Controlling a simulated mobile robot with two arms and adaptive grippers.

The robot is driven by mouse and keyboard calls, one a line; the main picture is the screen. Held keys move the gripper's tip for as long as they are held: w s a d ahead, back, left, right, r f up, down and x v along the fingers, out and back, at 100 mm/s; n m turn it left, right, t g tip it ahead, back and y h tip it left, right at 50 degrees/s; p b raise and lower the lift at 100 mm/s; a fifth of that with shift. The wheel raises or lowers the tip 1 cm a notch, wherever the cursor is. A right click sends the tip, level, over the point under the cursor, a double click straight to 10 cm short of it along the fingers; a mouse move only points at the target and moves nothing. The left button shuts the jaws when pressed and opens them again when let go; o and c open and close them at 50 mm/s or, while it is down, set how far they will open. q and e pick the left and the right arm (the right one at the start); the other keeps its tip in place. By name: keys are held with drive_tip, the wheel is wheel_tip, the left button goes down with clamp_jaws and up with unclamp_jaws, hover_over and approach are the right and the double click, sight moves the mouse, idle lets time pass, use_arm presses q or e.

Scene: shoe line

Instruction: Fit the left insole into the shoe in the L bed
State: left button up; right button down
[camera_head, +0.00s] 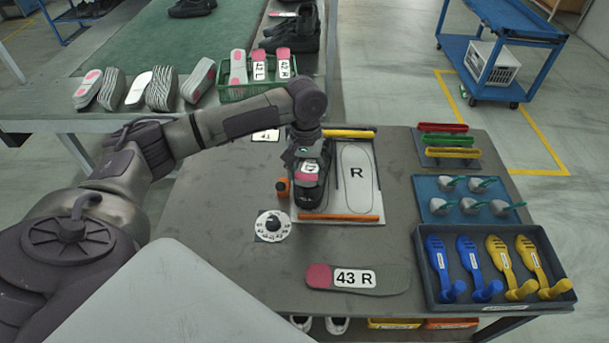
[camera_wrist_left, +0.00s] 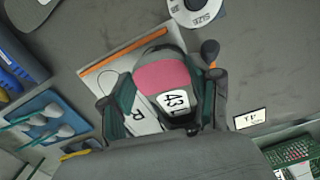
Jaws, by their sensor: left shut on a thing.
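My left gripper (camera_head: 308,160) reaches over the left bed of the two-bed fixture and is shut on the left insole (camera_head: 309,168), which has a pink heel and a 43 label. The insole (camera_wrist_left: 160,76) also shows between the two fingers of the gripper (camera_wrist_left: 165,105) in the left wrist view. The black shoe (camera_head: 308,196) lies in the left bed, directly under the gripper. The insole is over the shoe opening; how deep it sits is hidden by the gripper. The R bed (camera_head: 357,185) is empty, with a shoe outline. My right gripper is out of view.
The 43 R insole (camera_head: 358,279) lies at the table's front. A size dial (camera_head: 272,226) and an orange-topped part (camera_head: 283,187) stand left of the fixture. Trays of tools (camera_head: 428,290) fill the right side. A green basket (camera_head: 262,92) with insoles stands behind.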

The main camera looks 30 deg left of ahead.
sight(308, 169)
use_arm(q)
drive_tip(key=shift+w+a+f, duration=0.3)
drive_tip(key=shift+w, duration=0.4)
drive_tip(key=shift+w+a+f, duration=0.25)
drive_tip(key=shift+w+a, duration=0.1)
drive_tip(key=shift+w, duration=0.3)
drive_tip(key=shift+w+a+f, duration=0.3)
drive_tip(key=shift+w, duration=0.4)
drive_tip(key=shift+s+f+t+y, duration=0.15)
drive_tip(key=shift+f+t+y, duration=0.15)
drive_tip(key=shift+f+t, duration=0.55)
drive_tip(key=shift+f, duration=0.1)
drive_tip(key=o, duration=1.1)
drive_tip(key=shift+d, duration=0.1)
drive_tip(key=shift+r+p, duration=1.5)
drive_tip(key=shift+p, duration=0.75)
